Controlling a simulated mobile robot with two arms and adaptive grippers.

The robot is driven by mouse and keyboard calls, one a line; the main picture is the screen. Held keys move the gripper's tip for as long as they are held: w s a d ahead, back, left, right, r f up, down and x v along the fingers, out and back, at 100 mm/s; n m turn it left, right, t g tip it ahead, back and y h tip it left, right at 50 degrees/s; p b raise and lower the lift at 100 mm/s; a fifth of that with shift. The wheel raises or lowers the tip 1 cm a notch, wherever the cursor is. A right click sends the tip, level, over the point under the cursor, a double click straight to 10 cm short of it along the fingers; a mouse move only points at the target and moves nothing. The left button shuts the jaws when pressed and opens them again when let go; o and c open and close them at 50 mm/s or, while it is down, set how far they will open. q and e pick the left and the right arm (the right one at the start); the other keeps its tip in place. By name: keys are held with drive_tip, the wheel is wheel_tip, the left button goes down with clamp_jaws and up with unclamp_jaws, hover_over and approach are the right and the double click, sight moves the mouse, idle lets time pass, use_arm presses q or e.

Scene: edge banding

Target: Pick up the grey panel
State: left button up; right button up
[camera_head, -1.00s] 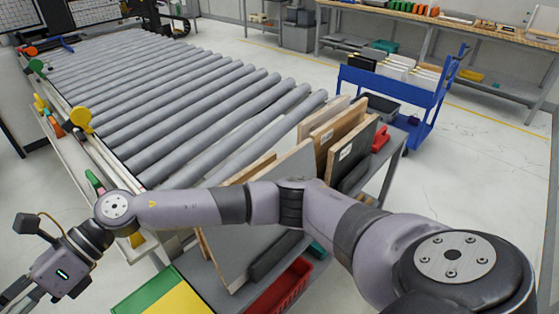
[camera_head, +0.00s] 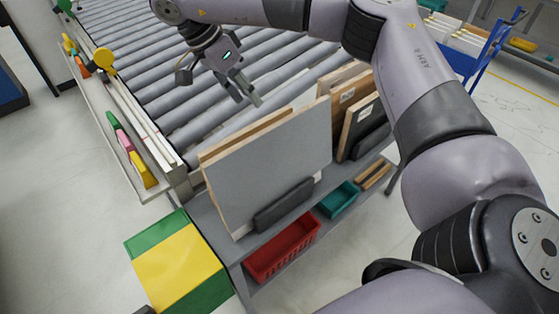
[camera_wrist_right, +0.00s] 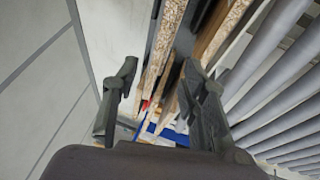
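The grey panel (camera_head: 275,155) stands upright and slightly tilted on a grey rack, in front of a wood-coloured panel, its lower edge against a dark block (camera_head: 285,204). My right gripper (camera_head: 247,99) is above and behind the panel's top edge, over the rollers, apart from it and empty. In the right wrist view, the right gripper (camera_wrist_right: 160,68) has its fingers spread wide, with several panel edges seen beyond and between them. I cannot tell which of these edges is the grey panel's. My left gripper is not in view.
A roller conveyor (camera_head: 180,100) runs behind the rack. More wooden panels (camera_head: 345,90) stand to the right. A red bin (camera_head: 283,250) and a teal bin (camera_head: 338,200) are on the shelf below. A yellow-green box (camera_head: 180,265) is at front left. A blue cart (camera_head: 487,45) stands back right.

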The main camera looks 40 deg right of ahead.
sight(272, 127)
drive_tip(key=p+x, duration=0.1)
drive_tip(key=x, duration=0.7)
drive_tip(key=shift+d, duration=0.15)
drive_tip(key=p+x, duration=0.3)
drive_tip(key=x, duration=0.1)
drive_tip(key=shift+w+d+f, duration=0.1)
drive_tip(key=shift+d+f, duration=0.1)
drive_tip(key=shift+f, duration=0.1)
drive_tip(key=shift+d+f, duration=0.1)
drive_tip(key=shift+f, duration=0.3)
drive_tip(key=shift+c, duration=0.2)
clamp_jaws()
drive_tip(key=shift+r, duration=0.2)
